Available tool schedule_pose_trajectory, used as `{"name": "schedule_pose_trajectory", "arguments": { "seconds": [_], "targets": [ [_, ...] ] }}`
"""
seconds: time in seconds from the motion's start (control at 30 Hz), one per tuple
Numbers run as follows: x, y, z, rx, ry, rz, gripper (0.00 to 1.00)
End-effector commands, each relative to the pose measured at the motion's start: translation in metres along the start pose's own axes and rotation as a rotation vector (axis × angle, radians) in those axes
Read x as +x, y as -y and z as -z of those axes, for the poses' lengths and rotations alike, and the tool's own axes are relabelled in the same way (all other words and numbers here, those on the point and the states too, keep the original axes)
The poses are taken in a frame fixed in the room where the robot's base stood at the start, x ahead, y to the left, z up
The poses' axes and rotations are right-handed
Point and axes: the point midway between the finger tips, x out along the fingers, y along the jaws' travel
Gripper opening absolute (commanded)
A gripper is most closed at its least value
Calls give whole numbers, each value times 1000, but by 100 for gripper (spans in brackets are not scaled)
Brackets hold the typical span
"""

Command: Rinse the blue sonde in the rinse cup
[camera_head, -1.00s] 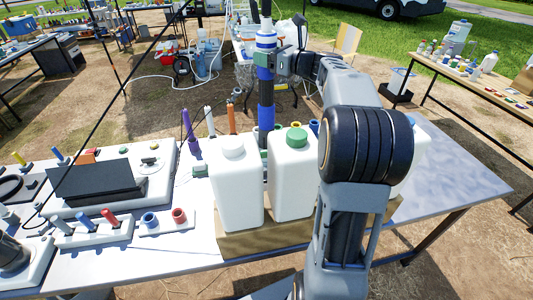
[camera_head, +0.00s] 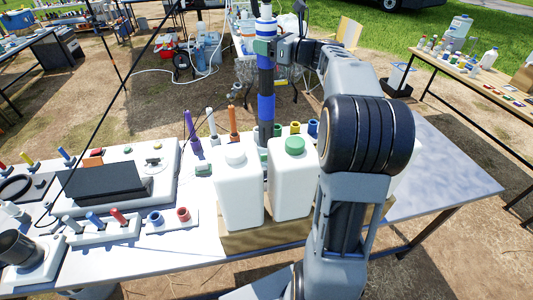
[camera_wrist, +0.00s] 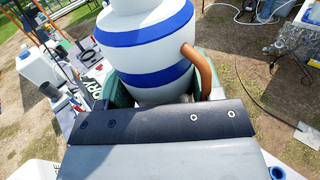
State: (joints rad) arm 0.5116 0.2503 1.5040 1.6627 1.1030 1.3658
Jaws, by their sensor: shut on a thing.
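The blue sonde (camera_head: 266,106) is a long upright dark tube with blue bands and a white, blue-banded top. My gripper (camera_head: 268,48) is shut on it near the top, above the back part of the table. The sonde's lower end is partly hidden behind the white bottles, so I cannot tell whether it touches anything. In the wrist view, the sonde's white body with blue bands (camera_wrist: 148,55) stands between the green jaw pads, with a brown curved part at its right. I cannot identify the rinse cup; it may be hidden behind the bottles.
Two white bottles, one with a white cap (camera_head: 236,156) and one with a green cap (camera_head: 294,146), stand in a cardboard tray (camera_head: 262,238) before the sonde. Purple (camera_head: 191,127) and orange probes stand to its left. The tabletop's right side (camera_head: 452,180) is clear.

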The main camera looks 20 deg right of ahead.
Motion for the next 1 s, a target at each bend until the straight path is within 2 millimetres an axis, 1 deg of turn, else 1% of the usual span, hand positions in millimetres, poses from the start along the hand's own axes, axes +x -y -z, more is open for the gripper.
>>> {"name": "schedule_pose_trajectory", "arguments": {
  "seconds": [0.03,0.5,0.63,1.0],
  "targets": [
    [0,-1,-10,-5,6,0,0],
    [0,-1,-33,-5,6,0,0],
    [0,-1,-36,-4,6,0,0],
    [0,-1,-35,-4,6,0,0]
  ]
}}
